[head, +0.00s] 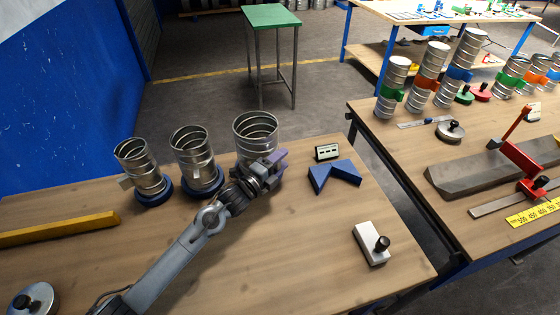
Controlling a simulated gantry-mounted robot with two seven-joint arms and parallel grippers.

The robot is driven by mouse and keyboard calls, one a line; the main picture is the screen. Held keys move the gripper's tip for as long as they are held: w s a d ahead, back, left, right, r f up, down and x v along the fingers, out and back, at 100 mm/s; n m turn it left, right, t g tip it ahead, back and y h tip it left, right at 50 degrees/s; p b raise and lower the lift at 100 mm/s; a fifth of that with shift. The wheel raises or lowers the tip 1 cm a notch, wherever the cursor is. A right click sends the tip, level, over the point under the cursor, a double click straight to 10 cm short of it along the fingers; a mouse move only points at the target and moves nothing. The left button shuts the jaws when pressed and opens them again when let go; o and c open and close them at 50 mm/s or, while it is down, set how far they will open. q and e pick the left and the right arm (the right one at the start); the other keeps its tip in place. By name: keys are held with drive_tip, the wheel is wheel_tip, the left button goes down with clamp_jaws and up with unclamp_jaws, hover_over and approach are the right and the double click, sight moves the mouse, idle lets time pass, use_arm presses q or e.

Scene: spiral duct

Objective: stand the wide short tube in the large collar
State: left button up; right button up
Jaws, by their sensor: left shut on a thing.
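The widest spiral metal tube (256,128) stands upright at the right end of a row of three on the near table. My left gripper (268,166) is shut on its lower part, reaching from the front. The middle tube (192,148) stands in a blue collar (204,187), and the left, narrower tube (138,163) stands in another blue collar (154,195). My right gripper is out of view.
A blue V-shaped block (335,175) and a small display box (327,152) lie right of the gripper. A yellow bar (60,229) lies at left.

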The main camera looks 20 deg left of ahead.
use_arm(q)
drive_tip(key=o, duration=1.5)
drive_tip(key=shift+r, duration=0.1)
drive_tip(key=shift+c, duration=0.2)
drive_tip(key=shift+s+a, duration=0.1)
drive_tip(key=shift+s, duration=0.1)
drive_tip(key=p+v, duration=0.1)
drive_tip(key=v, duration=0.9)
drive_tip(key=shift+s+a, duration=0.1)
